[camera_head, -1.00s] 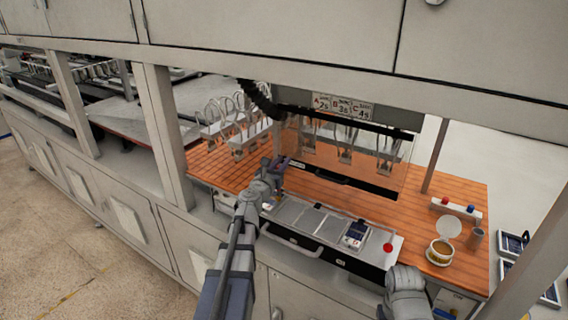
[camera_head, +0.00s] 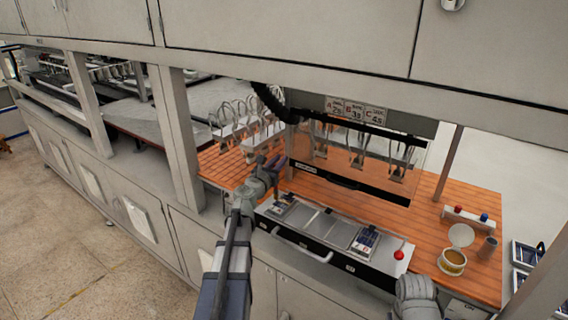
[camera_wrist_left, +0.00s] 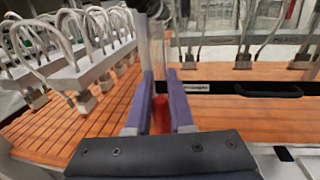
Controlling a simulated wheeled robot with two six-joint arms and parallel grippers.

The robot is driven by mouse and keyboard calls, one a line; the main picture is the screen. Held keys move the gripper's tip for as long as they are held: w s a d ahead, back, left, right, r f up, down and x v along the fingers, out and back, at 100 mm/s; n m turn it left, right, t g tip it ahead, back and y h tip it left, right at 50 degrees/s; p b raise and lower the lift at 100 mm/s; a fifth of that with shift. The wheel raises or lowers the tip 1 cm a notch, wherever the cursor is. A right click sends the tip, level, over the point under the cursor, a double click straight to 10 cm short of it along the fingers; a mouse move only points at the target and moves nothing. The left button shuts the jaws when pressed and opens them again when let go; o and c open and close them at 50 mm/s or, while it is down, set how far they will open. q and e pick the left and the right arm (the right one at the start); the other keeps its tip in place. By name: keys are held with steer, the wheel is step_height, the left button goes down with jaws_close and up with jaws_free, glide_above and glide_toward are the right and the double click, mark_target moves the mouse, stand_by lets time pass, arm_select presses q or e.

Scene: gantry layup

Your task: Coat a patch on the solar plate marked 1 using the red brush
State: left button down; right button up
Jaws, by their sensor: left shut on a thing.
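My left gripper (camera_head: 273,163) is above the orange bench, left of the clear shield. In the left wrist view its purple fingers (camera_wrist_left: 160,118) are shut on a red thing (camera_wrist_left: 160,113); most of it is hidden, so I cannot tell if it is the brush. Two small solar plates lie on the grey tray (camera_head: 318,225), one at its left end (camera_head: 283,204) and one right of centre (camera_head: 365,241). Their marks are too small to read. A rack (camera_head: 466,218) at the right shows one red top (camera_head: 458,210) and one blue top (camera_head: 484,217). My right gripper is out of view.
Clamps with looped cables (camera_head: 240,130) hang close behind my left gripper. The clear shield (camera_head: 355,165) hangs behind the tray. A red knob (camera_head: 399,254) is at the tray's right end.

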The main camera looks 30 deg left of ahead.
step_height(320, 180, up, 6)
steer(key=p, duration=0.6)
stand_by(0.4)
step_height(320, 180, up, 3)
steer(key=p, duration=0.3)
stand_by(0.4)
stand_by(0.3)
